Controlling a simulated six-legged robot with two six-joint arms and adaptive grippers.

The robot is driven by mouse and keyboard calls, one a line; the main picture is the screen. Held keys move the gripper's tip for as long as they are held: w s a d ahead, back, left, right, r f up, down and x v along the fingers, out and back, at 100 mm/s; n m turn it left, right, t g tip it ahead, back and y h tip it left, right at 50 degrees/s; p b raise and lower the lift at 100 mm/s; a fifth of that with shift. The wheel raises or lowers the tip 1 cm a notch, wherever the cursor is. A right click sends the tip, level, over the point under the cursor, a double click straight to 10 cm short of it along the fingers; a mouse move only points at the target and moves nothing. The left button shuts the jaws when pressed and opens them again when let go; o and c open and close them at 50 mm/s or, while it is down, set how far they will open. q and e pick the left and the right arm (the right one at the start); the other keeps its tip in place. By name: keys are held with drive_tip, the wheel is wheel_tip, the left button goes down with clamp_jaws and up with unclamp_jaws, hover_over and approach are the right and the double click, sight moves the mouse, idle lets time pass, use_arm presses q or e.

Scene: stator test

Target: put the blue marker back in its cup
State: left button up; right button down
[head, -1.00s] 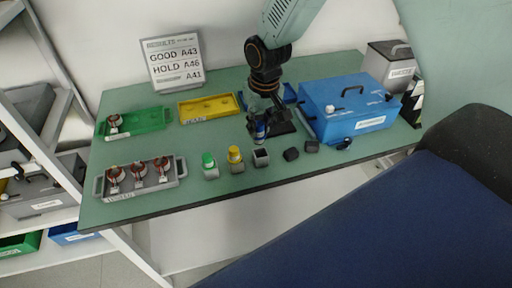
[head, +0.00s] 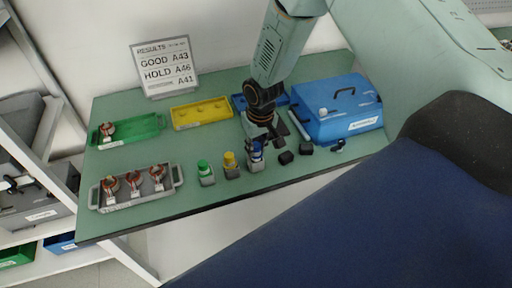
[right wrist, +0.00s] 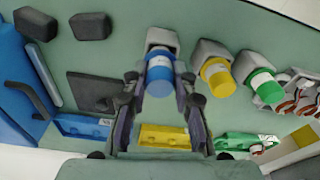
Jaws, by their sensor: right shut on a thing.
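The blue marker (head: 256,154) is upright at the grey cup (head: 257,166), the rightmost of the three cups along the front of the table. My left gripper is not in view.
Cups with a yellow marker (head: 230,159) and a green marker (head: 204,167) stand close to the left. Two dark blocks (head: 286,158) lie just right. A blue case (head: 338,105) stands behind right. Trays in grey (head: 94,196), yellow (head: 202,106) and green (head: 140,123) lie left.

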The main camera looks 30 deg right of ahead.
drive_tip(key=shift+d+f, duration=0.1)
drive_tip(key=shift+f, duration=0.5)
drive_tip(key=shift+a+r, duration=0.1)
drive_tip(key=shift+a, duration=0.2)
drive_tip(key=shift+d+f, duration=0.25)
drive_tip(key=shift+f, duration=0.15)
drive_tip(key=c, duration=1.5)
unclamp_jaws()
drive_tip(key=shift+w, duration=0.1)
drive_tip(key=o, duration=0.4)
drive_tip(key=shift+a, duration=0.15)
drive_tip(key=shift+r, duration=0.1)
